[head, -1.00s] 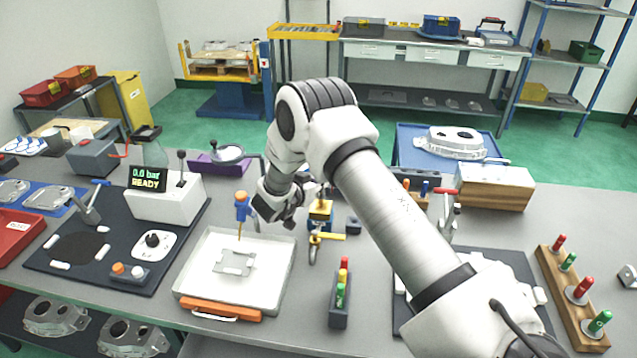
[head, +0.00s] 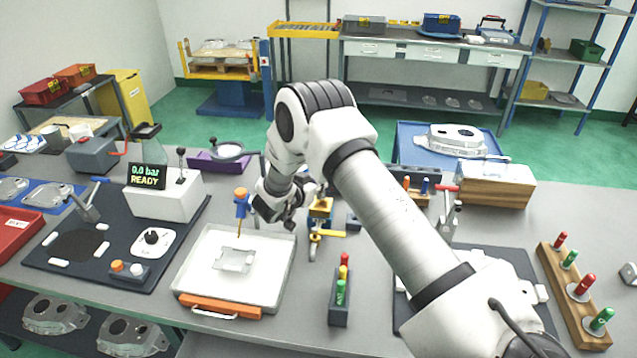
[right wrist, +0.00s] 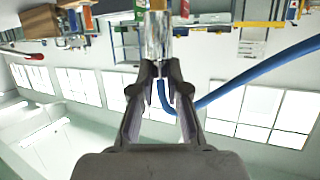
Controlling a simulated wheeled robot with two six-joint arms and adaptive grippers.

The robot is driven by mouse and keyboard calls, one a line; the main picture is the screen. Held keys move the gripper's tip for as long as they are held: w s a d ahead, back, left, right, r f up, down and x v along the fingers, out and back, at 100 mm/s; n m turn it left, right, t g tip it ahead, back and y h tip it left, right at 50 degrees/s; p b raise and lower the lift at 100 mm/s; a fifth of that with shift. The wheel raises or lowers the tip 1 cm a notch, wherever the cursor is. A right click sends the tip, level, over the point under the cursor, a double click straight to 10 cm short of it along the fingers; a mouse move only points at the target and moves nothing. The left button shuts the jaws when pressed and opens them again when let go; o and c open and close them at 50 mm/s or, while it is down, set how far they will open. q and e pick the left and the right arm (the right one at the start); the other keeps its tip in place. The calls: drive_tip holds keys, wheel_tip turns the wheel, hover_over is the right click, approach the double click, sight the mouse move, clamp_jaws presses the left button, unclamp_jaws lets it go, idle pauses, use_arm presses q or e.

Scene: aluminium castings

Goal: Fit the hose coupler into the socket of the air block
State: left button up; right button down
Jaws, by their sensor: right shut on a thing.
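My right gripper (right wrist: 157,78) is shut on a shiny metal cylinder, the hose coupler (right wrist: 157,38), in the right wrist view. A blue hose (right wrist: 240,80) curves from near the fingers to the right edge. In the head view my right gripper (head: 272,212) is above the table, between the white tray and a small yellow and blue fixture (head: 320,210). My arm partly covers that fixture. I cannot tell whether it is the air block, and no socket can be made out. The coupler is too hidden to make out in the head view. My left gripper is not in view.
The white tray (head: 195,283) holds a flat metal part. An orange and blue tool (head: 241,203) stands upright near my gripper. A white box (head: 160,203) reads 0.0 bar READY. A rack of coloured pegs (head: 340,308) stands in front. The table between tray and rack is clear.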

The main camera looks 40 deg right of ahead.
drive_tip(key=shift+f+b, duration=0.6)
drive_tip(key=shift+f, duration=0.4)
drive_tip(key=c, duration=1.1)
unclamp_jaws()
drive_tip(key=v, duration=1.2)
